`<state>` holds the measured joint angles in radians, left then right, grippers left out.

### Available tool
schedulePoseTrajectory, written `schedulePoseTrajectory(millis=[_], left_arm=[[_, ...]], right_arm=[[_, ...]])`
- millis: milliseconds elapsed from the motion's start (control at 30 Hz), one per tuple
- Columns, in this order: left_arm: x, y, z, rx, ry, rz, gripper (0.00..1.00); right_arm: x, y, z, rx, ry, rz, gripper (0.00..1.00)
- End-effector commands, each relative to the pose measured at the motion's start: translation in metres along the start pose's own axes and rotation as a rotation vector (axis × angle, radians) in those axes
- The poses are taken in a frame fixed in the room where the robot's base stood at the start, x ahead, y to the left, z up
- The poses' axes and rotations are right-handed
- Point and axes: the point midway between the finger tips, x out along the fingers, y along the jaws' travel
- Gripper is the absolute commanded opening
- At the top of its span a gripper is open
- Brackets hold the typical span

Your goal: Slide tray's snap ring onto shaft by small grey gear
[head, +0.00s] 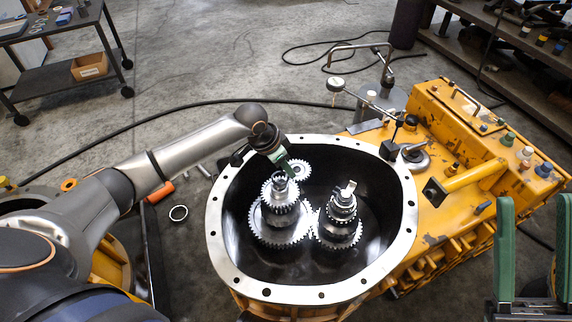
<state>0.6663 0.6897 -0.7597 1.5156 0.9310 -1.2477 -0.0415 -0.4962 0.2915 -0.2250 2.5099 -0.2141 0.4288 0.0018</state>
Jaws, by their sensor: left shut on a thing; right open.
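My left gripper (285,169) reaches into the round housing from the left. Its green fingers point down at the top of the left shaft (280,179), right by the small grey gear (299,170). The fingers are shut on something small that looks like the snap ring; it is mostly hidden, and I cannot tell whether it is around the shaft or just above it. A second shaft (344,197) with stacked gears stands to the right. My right gripper (535,215) is open and empty at the lower right, away from the housing. I cannot clearly make out the tray.
The housing's pale flanged rim (405,240) surrounds the gears. A yellow casing (455,185) with fittings lies to the right. A cart (65,75) stands at the upper left.

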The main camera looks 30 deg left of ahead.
Motion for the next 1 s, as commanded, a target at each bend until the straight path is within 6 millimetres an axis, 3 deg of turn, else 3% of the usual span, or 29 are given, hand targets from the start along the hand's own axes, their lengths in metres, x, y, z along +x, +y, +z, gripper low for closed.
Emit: schedulePoseTrajectory(millis=[1000], left_arm=[[0.0026, 0.0005, 0.0027, 0.0, 0.0, 0.0, 0.0]], right_arm=[[0.0078, 0.0035, -0.007, 0.0, 0.0, 0.0, 0.5]])
